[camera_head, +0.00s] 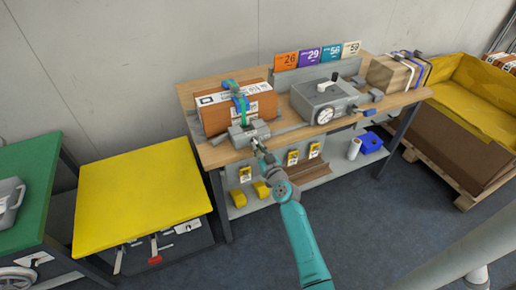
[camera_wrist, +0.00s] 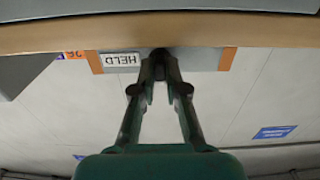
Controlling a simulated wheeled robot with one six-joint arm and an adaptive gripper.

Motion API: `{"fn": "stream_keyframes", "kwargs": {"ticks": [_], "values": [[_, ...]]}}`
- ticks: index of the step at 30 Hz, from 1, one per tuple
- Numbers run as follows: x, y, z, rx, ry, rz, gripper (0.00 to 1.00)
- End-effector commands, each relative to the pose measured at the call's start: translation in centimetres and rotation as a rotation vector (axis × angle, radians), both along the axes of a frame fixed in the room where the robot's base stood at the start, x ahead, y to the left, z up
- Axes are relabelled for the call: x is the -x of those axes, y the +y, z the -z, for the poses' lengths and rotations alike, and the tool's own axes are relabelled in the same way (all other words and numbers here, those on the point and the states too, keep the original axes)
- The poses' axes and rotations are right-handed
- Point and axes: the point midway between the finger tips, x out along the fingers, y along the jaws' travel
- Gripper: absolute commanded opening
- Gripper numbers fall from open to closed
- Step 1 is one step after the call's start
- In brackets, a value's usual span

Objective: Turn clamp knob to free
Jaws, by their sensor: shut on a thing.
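The clamp (camera_head: 249,133) is a grey block at the front edge of the wooden bench, in front of a brown box (camera_head: 222,121) with a teal and blue strap. My gripper (camera_head: 257,147) reaches up to the front of the clamp. In the wrist view my gripper's fingertips (camera_wrist: 160,66) converge on the small dark clamp knob (camera_wrist: 160,53) and are shut on it. The fingers hide most of the knob, so its angle cannot be told. A white label reading HELD (camera_wrist: 121,59) is beside the knob on a grey panel.
A grey machine with a dial (camera_head: 325,103) stands on the bench (camera_head: 283,131) to the right, with a cardboard parcel (camera_head: 388,77) beyond it. Numbered cards (camera_head: 308,55) stand behind. A yellow-topped table (camera_head: 140,197) is at left. Floor is free in front of the bench.

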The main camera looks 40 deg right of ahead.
Motion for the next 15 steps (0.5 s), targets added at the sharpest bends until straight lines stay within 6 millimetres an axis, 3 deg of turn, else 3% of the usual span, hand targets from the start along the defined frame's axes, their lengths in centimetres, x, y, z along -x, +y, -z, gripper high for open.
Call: {"fn": "stream_keyframes", "kwargs": {"ticks": [5, 6, 15], "values": [[0.05, 0.02, 0.14, 0.000, 0.002, 0.000, 0.00], [0.05, 0.02, 0.14, 0.000, 0.002, 0.000, 0.22], [0.06, 0.02, 0.06, 0.000, 0.001, 0.000, 0.23]]}}
